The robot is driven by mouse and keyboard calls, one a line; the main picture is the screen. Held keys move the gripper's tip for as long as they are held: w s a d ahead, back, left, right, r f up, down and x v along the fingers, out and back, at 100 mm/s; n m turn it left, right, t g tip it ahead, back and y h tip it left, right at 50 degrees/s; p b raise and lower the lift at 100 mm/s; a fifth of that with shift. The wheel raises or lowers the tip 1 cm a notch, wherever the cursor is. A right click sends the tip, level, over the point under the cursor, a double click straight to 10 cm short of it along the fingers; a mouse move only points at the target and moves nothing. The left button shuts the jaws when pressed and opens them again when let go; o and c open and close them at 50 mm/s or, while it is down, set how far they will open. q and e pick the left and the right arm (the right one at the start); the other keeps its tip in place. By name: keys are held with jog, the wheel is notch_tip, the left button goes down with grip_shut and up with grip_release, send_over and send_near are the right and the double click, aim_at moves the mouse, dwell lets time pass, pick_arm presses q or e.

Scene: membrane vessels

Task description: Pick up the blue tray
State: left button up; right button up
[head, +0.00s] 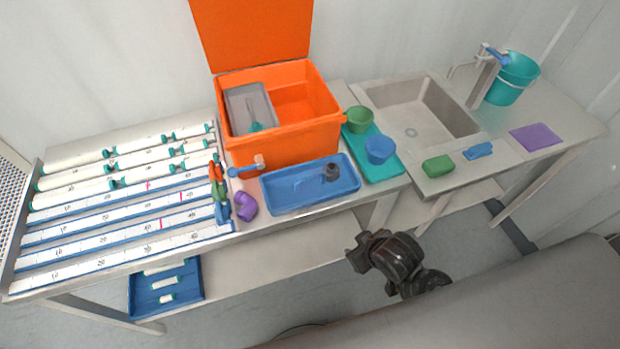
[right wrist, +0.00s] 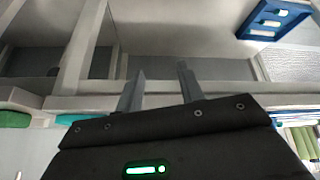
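One blue tray (head: 275,200) lies on the near edge of the bench, in front of the orange box, with a small dark round piece in it. A second blue tray (head: 137,290) sits low on the shelf under the left bench and holds several short white tubes with green ends. That lower tray also seems to show at the top right of the right wrist view (right wrist: 252,33). My right gripper (head: 356,254) is in front of the bench, to the right of both trays and apart from them. In the right wrist view its fingers (right wrist: 162,72) are spread and empty. My left gripper is out of view.
An orange open box (head: 285,145) stands behind the upper tray. A teal tray (head: 385,170) with green and blue cups is to its right, then a sink (head: 420,110). Long white tubes and scaled racks fill the left bench. Bench legs and the lower shelf (head: 260,260) are near my right gripper.

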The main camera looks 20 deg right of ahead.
jog(key=w+a+r+n+t+y, duration=0.2)
jog(key=w+a+r+n+y, duration=0.5)
jog(key=w+a+r+n, duration=0.7)
jog(key=n+g+h, duration=0.1)
jog(key=g+h, duration=0.3)
jog(key=g, duration=0.2)
send_near(312, 175)
jog(key=x, duration=0.5)
jog(key=shift+a+f, duration=0.1)
jog(key=shift+f, duration=0.25)
jog(key=shift+a+f+p, duration=0.2)
jog(key=shift+f+p, duration=0.2)
jog(key=shift+f, duration=0.05)
jog(key=x, duration=0.4)
jog(key=shift+w+a+p, duration=0.1)
jog(key=shift+w+p, duration=0.05)
jog(key=shift+p, duration=0.2)
